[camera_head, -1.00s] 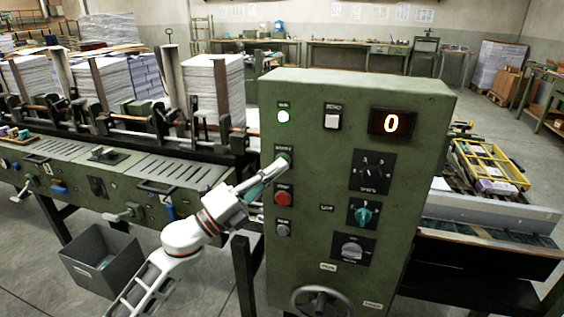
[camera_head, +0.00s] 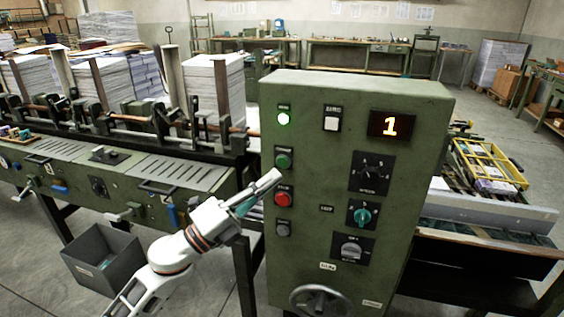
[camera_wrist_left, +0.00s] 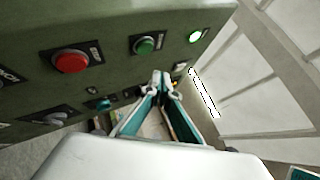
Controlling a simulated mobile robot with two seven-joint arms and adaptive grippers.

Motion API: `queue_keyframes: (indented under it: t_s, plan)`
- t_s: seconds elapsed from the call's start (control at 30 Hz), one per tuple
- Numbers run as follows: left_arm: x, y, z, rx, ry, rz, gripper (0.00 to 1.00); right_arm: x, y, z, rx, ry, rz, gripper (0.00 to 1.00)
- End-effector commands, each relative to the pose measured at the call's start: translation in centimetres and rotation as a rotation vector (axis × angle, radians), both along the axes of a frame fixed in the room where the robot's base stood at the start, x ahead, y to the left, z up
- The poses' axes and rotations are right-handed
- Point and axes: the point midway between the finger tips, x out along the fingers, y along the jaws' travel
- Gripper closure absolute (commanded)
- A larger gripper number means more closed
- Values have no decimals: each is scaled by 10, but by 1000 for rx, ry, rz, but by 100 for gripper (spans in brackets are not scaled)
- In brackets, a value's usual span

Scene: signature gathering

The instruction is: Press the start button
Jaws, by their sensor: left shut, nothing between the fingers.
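The green start button (camera_head: 283,160) is on the left side of the green control panel (camera_head: 320,240), above the red button (camera_head: 283,198). The display (camera_head: 391,125) reads 1, and a green lamp (camera_head: 284,118) is lit at the top left. My left gripper (camera_head: 274,176) is shut and empty, in front of the panel, just below and apart from the green button. In the left wrist view its closed fingertips (camera_wrist_left: 160,76) are below the green button (camera_wrist_left: 146,45), with the red button (camera_wrist_left: 71,61) to the left. My right gripper is not in view.
A white button (camera_head: 331,123), several dark knobs and a handwheel (camera_head: 321,301) are also on the panel. A long machine with paper stacks (camera_head: 213,88) extends to the left. A grey bin (camera_head: 103,259) stands on the floor at lower left. A yellow crate (camera_head: 488,165) lies behind the panel at right.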

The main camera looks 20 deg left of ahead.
Motion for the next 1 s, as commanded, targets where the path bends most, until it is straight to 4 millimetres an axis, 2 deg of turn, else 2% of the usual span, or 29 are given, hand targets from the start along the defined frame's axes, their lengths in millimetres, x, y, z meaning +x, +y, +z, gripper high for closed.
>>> queue_keyframes:
  t_s: [0.23,0.87,0.93,1.0]
  plan:
    - [-18,1,0,-1,1,-1,100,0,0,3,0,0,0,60]
    - [-20,1,0,-1,1,-1,100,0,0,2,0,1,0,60]
    - [-20,2,-4,-16,17,0,100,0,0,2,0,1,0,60]
    - [-19,5,-17,-66,70,7,100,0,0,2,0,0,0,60]
